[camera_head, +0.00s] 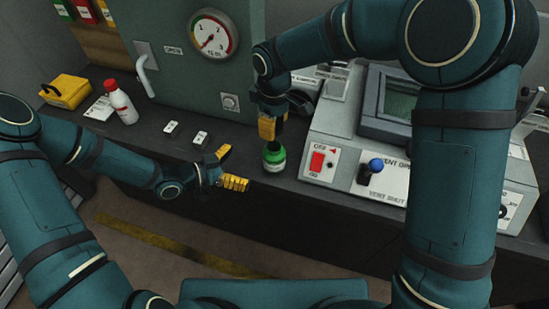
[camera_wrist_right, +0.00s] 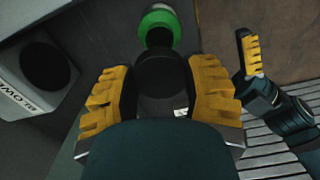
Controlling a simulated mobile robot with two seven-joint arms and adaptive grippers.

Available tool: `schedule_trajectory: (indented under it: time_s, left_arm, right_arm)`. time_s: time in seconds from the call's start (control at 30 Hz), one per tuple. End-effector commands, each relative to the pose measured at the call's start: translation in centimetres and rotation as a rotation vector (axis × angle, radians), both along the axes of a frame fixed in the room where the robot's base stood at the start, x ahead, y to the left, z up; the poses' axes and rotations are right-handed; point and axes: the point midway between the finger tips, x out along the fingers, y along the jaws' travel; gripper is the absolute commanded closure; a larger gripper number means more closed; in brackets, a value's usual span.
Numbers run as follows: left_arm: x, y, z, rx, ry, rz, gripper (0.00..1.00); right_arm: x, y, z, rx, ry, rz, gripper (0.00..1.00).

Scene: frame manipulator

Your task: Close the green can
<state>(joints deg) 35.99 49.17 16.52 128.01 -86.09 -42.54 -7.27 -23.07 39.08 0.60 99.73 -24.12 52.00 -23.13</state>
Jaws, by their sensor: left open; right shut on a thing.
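The green can (camera_head: 274,157) with a pale label stands upright near the front edge of the dark counter. The right wrist view also shows the green can (camera_wrist_right: 157,18), with a dark round opening in its top. My right gripper (camera_head: 268,128) is just above the can. It is shut on a dark round cap (camera_wrist_right: 165,78), which shows between its yellow fingers in the right wrist view. I cannot tell whether the cap touches the can. My left gripper (camera_head: 229,168) is open and empty, left of the can, its fingers pointing towards it.
A control console (camera_head: 345,125) with a red switch and a blue-knobbed lever (camera_head: 375,166) stands right of the can. A white bottle with a red cap (camera_head: 121,103) and a yellow box (camera_head: 66,91) are at the left. Two small white plates (camera_head: 200,137) lie on the counter.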

Motion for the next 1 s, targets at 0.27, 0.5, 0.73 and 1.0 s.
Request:
schedule_trajectory:
  time_s: [0.27, 0.5, 0.73, 1.0]
  left_arm:
    - [1.8, -3.8, -1.3, -0.003, 0.001, -0.004, 0.00]
    - [3.6, -7.3, -2.5, -0.002, 0.002, -0.002, 0.00]
    - [4.7, -9.3, -3.2, -0.001, 0.002, 0.000, 0.00]
    - [4.9, -9.7, -3.4, 0.000, 0.001, 0.000, 0.00]
  right_arm:
    - [0.0, 0.0, 0.0, 0.000, 0.000, -0.001, 0.61]
    - [0.0, 0.0, 0.0, 0.000, 0.000, -0.001, 0.61]
    - [0.0, 0.0, 0.0, 0.000, 0.000, -0.001, 0.61]
    - [0.0, 0.0, 0.0, 0.000, 0.000, -0.001, 0.61]
